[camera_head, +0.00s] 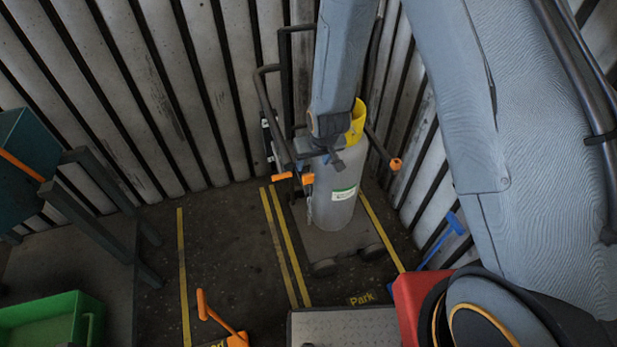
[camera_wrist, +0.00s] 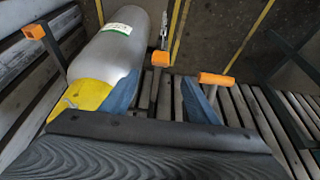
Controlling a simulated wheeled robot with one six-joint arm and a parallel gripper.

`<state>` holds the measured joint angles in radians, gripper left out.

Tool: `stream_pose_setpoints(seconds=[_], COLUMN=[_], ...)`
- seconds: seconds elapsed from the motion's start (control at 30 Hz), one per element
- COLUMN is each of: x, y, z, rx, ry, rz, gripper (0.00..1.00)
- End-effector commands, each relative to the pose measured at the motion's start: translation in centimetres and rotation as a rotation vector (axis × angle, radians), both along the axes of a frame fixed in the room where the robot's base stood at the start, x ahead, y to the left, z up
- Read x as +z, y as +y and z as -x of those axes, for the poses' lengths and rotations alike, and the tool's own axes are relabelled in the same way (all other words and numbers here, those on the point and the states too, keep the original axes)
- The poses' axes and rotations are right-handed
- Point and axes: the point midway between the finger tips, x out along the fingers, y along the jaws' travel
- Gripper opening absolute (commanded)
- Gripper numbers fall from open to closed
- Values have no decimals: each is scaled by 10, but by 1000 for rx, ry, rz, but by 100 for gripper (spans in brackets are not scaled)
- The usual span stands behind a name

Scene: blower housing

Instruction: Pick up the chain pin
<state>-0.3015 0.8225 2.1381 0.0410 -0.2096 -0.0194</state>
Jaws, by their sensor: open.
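What I take to be the chain pin (camera_wrist: 160,58) is a small orange-headed piece at the end of a hanging chain (camera_wrist: 163,32), beside the grey gas cylinder (camera_wrist: 118,42). In the head view the orange piece (camera_head: 307,178) shows at the cylinder's left side, with the chain below. My gripper (camera_wrist: 160,84) is open, its two blue fingers apart. In the wrist view the orange head appears in line with the gap, just beyond the fingertips; contact cannot be told. In the head view my gripper (camera_head: 335,158) is above the cylinder (camera_head: 338,195), small and partly hidden by my arm.
The cylinder has a yellow collar (camera_head: 356,123) and stands on a trolley (camera_head: 325,245). Orange-ended trolley handles flank it: left grip (camera_head: 281,176), right grip (camera_head: 395,164). Slatted walls are close behind. A green bin (camera_head: 45,318) stands lower left. Floor left of the trolley is mostly clear.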

Motion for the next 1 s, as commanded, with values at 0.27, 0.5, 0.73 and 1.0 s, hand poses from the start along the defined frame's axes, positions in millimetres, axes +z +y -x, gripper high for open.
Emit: stream_pose_setpoints(seconds=[0.27,0.5,0.73,1.0], x=[-31,-57,-67,-97], y=[4,7,8,12], z=[-11,-22,-26,-38], rx=[1,1,1,1], ry=[0,-1,-2,-2], rz=[0,0,0,0], gripper=[55,55,55,55])
